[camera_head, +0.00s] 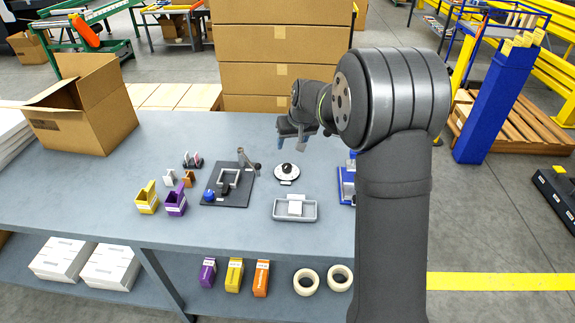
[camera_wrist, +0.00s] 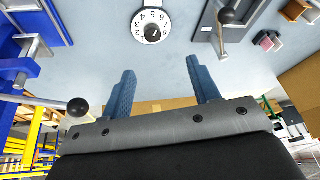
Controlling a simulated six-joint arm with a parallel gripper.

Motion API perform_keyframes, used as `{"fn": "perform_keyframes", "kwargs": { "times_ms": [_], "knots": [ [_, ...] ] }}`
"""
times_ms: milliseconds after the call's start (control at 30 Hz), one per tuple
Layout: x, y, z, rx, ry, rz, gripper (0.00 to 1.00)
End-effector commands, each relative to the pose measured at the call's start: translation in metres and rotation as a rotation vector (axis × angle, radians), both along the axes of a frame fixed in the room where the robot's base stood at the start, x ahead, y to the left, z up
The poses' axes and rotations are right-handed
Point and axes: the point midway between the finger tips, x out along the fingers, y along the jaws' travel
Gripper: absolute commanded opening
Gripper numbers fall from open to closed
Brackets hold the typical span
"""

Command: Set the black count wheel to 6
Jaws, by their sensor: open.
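The count wheel is a round white dial (camera_head: 279,174) with a black knob at its centre, lying on the grey table in the head view. In the wrist view the white dial (camera_wrist: 146,15) shows at the top, with black digits around its rim and the black knob (camera_wrist: 152,34) in its middle. The digit it is set to cannot be read for sure. My gripper (camera_head: 294,142) is above the table, behind the dial in the head view. Its blue fingers (camera_wrist: 160,72) are spread, with nothing between them, and are apart from the dial.
Left of the dial is a black fixture plate (camera_head: 212,198) with an upright lever. A grey tray (camera_head: 310,211) holding a white block is in front. A blue device (camera_head: 346,186) stands to the right, partly behind my arm. Purple (camera_head: 176,203) and yellow (camera_head: 147,202) bins stand farther left.

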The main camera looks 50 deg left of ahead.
Motion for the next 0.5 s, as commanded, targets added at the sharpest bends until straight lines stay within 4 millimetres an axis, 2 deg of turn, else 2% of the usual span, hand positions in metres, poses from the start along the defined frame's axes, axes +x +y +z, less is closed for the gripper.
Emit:
{"fn": "perform_keyframes", "kwargs": {
  "times_ms": [100, 233, 500],
  "knots": [
    [0.009, 0.001, 0.006, -0.016, -0.056, 0.031, 0.56],
    [0.012, 0.003, 0.000, -0.022, -0.069, 0.039, 0.56],
    [0.018, 0.019, -0.044, -0.022, -0.066, 0.037, 0.56]
  ]
}}
